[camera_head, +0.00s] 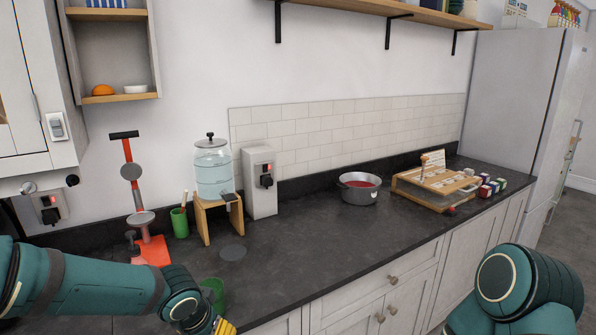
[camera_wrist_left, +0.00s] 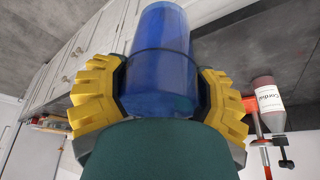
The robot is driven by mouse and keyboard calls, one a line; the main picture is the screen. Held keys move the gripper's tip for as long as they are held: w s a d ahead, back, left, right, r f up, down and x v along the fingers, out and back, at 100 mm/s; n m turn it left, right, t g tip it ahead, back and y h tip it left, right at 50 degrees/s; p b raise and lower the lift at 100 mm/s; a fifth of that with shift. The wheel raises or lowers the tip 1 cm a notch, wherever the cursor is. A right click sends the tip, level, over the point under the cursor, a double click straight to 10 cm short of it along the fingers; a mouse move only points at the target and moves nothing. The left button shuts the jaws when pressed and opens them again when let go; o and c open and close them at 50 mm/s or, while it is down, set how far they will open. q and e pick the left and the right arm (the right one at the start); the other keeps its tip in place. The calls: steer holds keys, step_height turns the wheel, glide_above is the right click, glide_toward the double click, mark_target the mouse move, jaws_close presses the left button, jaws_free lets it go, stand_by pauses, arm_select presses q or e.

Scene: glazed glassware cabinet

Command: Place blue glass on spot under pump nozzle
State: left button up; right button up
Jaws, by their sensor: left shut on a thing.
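My left gripper (camera_wrist_left: 162,95) is shut on the blue glass (camera_wrist_left: 160,45), its yellow fingers on either side. In the head view this gripper (camera_head: 222,326) is at the bottom edge, low in front of the counter, and the blue glass cannot be made out there. A bottle labelled Cordial (camera_wrist_left: 269,97) shows in the left wrist view. My right gripper is out of view.
A red stand (camera_head: 128,158) with a red base (camera_head: 155,251) is at the left. One green cup (camera_head: 179,223) stands beside the dispenser, another (camera_head: 214,288) near my left gripper. A pot (camera_head: 358,192) stands farther right. The middle of the counter (camera_head: 300,240) is clear.

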arm_select(q)
steer(key=f, duration=0.2)
steer(key=w+f+n, duration=0.1)
steer(key=shift+a+f+y, duration=0.1)
steer(key=shift+f+y, duration=0.2)
steer(key=shift+f, duration=0.1)
steer(key=shift+s+f+n, duration=0.4)
steer(key=shift+s+f, duration=0.2)
steer(key=shift+f, duration=0.15)
steer(key=shift+s+d+f+n, duration=0.1)
steer(key=shift+d+f+n, duration=0.05)
steer(key=shift+f, duration=0.25)
steer(key=shift+d+f+n, duration=0.1)
steer(key=shift+f+n, duration=0.05)
steer(key=shift+f, duration=0.25)
steer(key=s+f, duration=0.4)
steer(key=f, duration=0.1)
steer(key=shift+s, duration=0.2)
